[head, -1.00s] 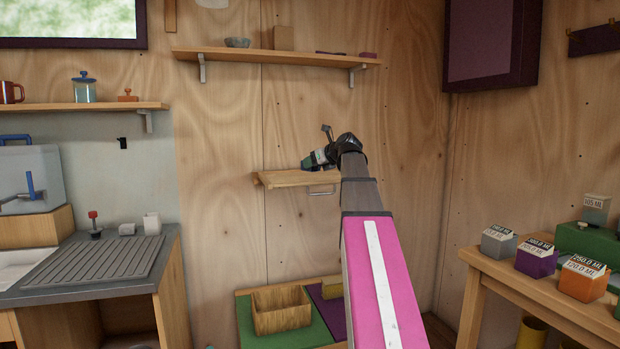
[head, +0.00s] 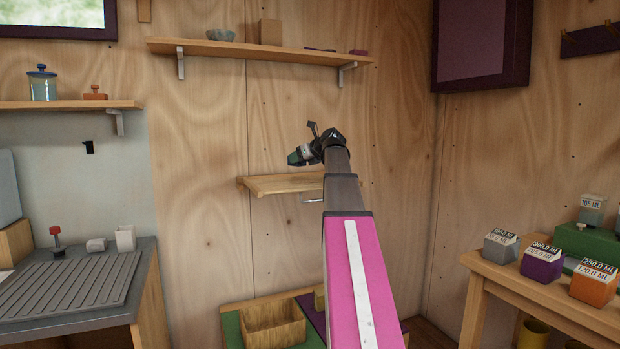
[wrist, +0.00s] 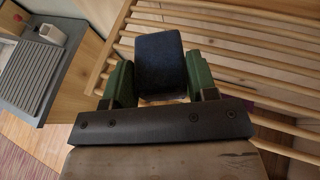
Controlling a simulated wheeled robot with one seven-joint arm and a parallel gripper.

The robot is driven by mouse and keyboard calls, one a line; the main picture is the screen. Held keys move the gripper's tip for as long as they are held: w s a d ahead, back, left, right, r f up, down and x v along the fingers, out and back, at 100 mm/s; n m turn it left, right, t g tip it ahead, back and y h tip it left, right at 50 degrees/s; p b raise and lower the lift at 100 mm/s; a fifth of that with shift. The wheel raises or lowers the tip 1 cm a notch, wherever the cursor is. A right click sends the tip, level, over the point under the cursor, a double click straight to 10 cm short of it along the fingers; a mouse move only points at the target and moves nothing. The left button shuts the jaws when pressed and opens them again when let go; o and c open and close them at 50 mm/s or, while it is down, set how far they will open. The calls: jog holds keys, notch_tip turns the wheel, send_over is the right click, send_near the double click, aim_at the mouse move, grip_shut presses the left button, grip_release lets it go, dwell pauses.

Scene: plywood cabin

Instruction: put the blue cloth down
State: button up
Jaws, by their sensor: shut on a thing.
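The blue cloth (wrist: 160,65) shows in the wrist view as a dark blue, folded, block-like bundle. It sits between the two green fingers of my gripper (wrist: 158,85), which is shut on it. In the head view my gripper (head: 298,155) is at the end of my arm, just above the small slatted wooden shelf (head: 262,186) on the plywood wall. The shelf's slats (wrist: 235,70) lie behind and right of the cloth in the wrist view. The cloth is hard to make out in the head view.
A metal bar (head: 312,198) is under the shelf's front. A longer shelf (head: 240,50) with small objects is above. A wooden box (head: 272,326) stands below. The sink counter (head: 150,262) is left; a table (head: 530,287) with cartons is right.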

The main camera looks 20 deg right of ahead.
send_over(312, 184)
jog(key=f, duration=0.3)
jog(key=shift+s+a+f, duration=0.1)
jog(key=shift+s+f, duration=0.2)
jog(key=shift+f, duration=2.1)
jog(key=shift+f, duration=0.1)
jog(key=o, duration=0.9)
jog(key=v, duration=1.2)
